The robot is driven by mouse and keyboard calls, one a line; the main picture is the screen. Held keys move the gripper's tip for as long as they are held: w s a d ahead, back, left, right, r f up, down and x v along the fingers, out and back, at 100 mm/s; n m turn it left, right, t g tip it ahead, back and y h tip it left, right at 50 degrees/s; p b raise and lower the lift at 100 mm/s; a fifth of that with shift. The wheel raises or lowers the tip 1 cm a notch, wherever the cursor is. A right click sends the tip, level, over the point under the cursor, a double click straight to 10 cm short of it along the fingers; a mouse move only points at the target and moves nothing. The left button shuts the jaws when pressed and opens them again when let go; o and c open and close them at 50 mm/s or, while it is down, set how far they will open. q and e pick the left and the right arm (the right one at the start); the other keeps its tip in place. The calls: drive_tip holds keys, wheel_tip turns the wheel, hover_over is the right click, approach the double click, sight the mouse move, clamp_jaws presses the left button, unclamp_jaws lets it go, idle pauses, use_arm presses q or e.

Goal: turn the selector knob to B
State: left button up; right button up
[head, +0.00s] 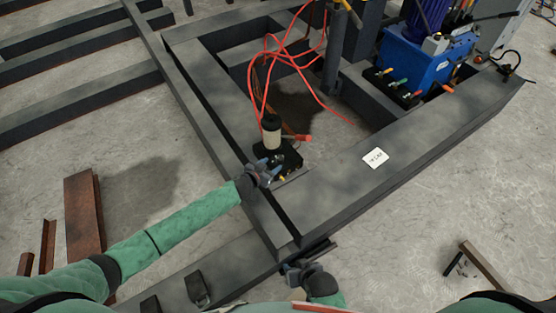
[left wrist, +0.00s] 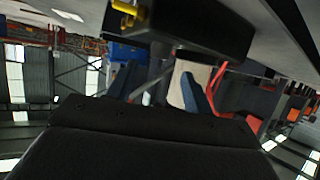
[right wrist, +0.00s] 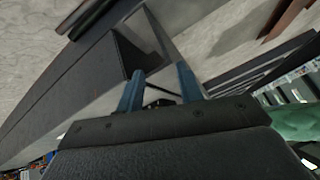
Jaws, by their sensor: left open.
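A black box (head: 290,156) sits on the dark steel frame, with a beige cylinder (head: 271,134) standing on it and small yellow fittings at its near side. I cannot make out the selector knob or its letters. My left gripper (head: 271,168) is open at the near left side of the box. In the left wrist view, the box (left wrist: 205,24) is close above the blue fingers (left wrist: 160,82), and the beige cylinder (left wrist: 196,72) shows behind them. Nothing shows held there. My right gripper (head: 294,266) is low by the frame's near corner. Its blue fingers (right wrist: 159,82) stand apart, seemingly empty.
Dark steel beams (head: 350,175) surround the box. Red hoses (head: 290,60) rise behind it. A blue machine (head: 412,66) with coloured fittings stands at the upper right. A white label (head: 376,157) lies on the beam.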

sight(279, 159)
use_arm(q)
drive_tip(key=shift+x, duration=3.05)
use_arm(e)
drive_tip(key=shift+s+f, duration=0.1)
drive_tip(key=shift+f, duration=0.75)
use_arm(q)
drive_tip(key=c, duration=1)
drive_tip(key=shift+o, duration=0.2)
use_arm(e)
drive_tip(key=shift+r, duration=0.15)
